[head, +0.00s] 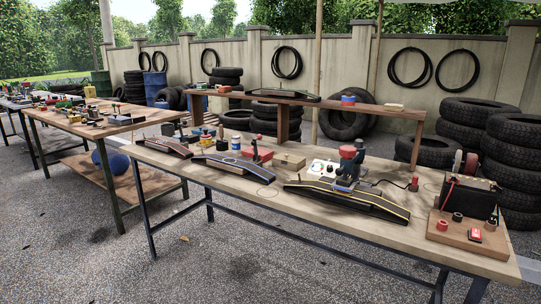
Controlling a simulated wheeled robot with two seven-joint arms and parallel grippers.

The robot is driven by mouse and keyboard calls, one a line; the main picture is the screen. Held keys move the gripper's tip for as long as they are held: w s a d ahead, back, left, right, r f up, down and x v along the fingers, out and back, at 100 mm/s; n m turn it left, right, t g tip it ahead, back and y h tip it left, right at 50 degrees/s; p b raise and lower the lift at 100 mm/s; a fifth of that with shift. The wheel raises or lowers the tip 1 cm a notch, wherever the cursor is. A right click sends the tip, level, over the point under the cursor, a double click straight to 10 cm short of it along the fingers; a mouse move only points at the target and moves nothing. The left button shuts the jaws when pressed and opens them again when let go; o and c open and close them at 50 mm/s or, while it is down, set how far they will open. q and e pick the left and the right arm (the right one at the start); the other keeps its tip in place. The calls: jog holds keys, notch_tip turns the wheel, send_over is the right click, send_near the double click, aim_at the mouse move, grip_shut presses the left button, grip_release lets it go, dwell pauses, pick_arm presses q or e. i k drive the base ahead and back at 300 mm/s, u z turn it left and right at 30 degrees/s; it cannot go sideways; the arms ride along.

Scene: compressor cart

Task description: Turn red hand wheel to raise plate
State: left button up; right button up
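Neither of my grippers is in view. A red round part (348,151) sits on a small dark upright device (358,158) near the middle of the near table (250,190). It may be the red hand wheel, but it is too small to be sure. The device stands behind or on a long black ramp with yellow edges (350,198); I cannot tell which. A red round disc (471,164) also shows behind the black battery box (468,198) at the right. I cannot make out which part is the plate.
More low ramps (222,166) lie along the near table. A wooden board (468,234) at its right end holds small red and dark parts. A raised wooden shelf (385,110) spans the table's back. A second cluttered table (100,130) stands left. Stacked tyres (512,165) are behind. Open paving lies in front.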

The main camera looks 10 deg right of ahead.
aim_at(347, 151)
jog(key=u, duration=0.55)
jog(key=i, duration=0.5)
jog(key=z, duration=0.7)
jog(key=i, duration=0.75)
jog(key=z, duration=0.8)
